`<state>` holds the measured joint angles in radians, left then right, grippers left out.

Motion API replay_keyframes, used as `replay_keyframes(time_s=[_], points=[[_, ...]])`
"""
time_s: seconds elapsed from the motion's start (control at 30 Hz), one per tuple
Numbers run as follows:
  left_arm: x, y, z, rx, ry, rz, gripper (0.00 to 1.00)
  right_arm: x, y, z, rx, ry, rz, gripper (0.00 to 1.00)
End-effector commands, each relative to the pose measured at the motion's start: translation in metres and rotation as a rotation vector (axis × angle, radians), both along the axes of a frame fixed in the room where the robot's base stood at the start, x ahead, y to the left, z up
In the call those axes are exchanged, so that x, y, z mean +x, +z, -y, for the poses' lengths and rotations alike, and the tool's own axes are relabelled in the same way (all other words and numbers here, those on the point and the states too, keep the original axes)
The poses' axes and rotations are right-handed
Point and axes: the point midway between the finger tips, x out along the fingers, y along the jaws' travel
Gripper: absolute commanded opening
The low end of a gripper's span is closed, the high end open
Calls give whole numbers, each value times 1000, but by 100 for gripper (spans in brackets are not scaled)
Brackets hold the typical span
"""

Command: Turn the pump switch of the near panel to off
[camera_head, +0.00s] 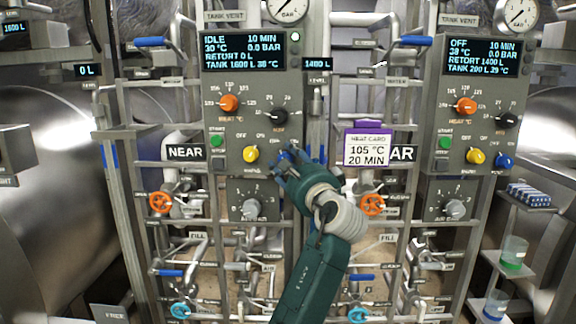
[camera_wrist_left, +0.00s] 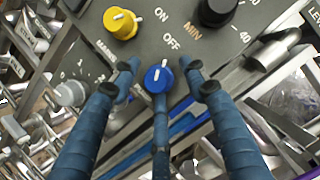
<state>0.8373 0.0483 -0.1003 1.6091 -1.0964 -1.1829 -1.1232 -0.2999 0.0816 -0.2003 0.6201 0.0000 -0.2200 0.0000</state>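The near panel (camera_head: 222,88) carries a yellow knob (camera_head: 250,154) and, to its right, a blue knob (camera_head: 285,156). Which one is the pump switch I cannot read. My left gripper (camera_head: 290,168) is at the blue knob, covering part of it in the head view. In the left wrist view the blue knob (camera_wrist_left: 158,79) sits between the fingertips of my left gripper (camera_wrist_left: 160,70), with gaps visible at both sides. The knob's white mark points toward the OFF label (camera_wrist_left: 171,41). The yellow knob (camera_wrist_left: 122,23) is beside it. My right gripper is not in view.
A purple-topped heat card (camera_head: 367,147) hangs right of the near panel. A similar second panel (camera_head: 440,110) stands at the right. Pipes and orange valve wheels (camera_head: 160,203) crowd the area below.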

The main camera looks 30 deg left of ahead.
Motion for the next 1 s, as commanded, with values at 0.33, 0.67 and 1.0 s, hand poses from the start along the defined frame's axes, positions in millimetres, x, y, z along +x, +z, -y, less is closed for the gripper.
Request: replay_keyframes(time_s=[0.33,0.67,1.0], points=[[-6,-6,10,-4,-2,-8,44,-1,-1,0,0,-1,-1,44],[-46,-13,64,-5,-3,-7,44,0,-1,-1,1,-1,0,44],[-70,-15,95,-3,0,-5,44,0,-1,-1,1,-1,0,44]])
